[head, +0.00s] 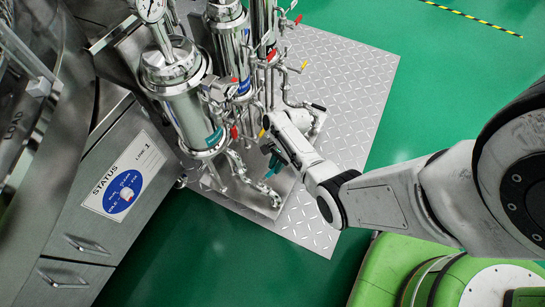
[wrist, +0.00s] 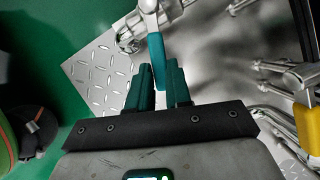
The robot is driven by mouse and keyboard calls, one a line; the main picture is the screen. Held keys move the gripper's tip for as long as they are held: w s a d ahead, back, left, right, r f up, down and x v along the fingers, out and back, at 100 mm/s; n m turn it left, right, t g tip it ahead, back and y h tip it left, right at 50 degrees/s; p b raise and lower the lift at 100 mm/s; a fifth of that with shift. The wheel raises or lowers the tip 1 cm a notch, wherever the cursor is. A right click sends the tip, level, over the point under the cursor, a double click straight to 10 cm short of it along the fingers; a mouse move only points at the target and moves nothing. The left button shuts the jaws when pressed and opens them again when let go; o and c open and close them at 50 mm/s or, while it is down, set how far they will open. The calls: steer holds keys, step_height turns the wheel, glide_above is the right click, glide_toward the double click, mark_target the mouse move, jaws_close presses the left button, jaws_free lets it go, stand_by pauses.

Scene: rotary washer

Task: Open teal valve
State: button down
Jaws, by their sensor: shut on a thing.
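The teal valve handle (wrist: 157,60) is a flat lever hanging from a metal valve stem at the top of the wrist view. Its lower end lies between the two dark green fingers of my gripper (wrist: 158,88), which is shut on it. In the head view my gripper (head: 276,160) is low among the pipes at the right of the steel filter housings. There the fingers and the teal handle are hard to tell apart.
Steel filter housings (head: 185,95) and pipes with red handles (head: 235,132) stand left of my gripper. A yellow handle (wrist: 308,128) is close by at right in the wrist view. A grey cabinet (head: 75,225) stands left. The diamond-plate base (head: 350,75) has bare room.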

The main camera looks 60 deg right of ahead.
steer(key=s+a+m+t+h+p, duration=0.3)
steer(key=a+m+p, duration=0.4)
steer(key=m+p, duration=0.7)
steer(key=shift+s+a+h+p, duration=0.2)
steer(key=shift+s+h+p, duration=0.3)
steer(key=shift+s, duration=0.85)
steer(key=shift+a, duration=0.1)
steer(key=c, duration=1)
jaws_free()
steer(key=shift+c, duration=0.2)
steer(key=shift+r, duration=0.1)
steer(key=p+v, duration=1)
steer(key=shift+s+r, duration=0.2)
steer(key=shift+r, duration=0.05)
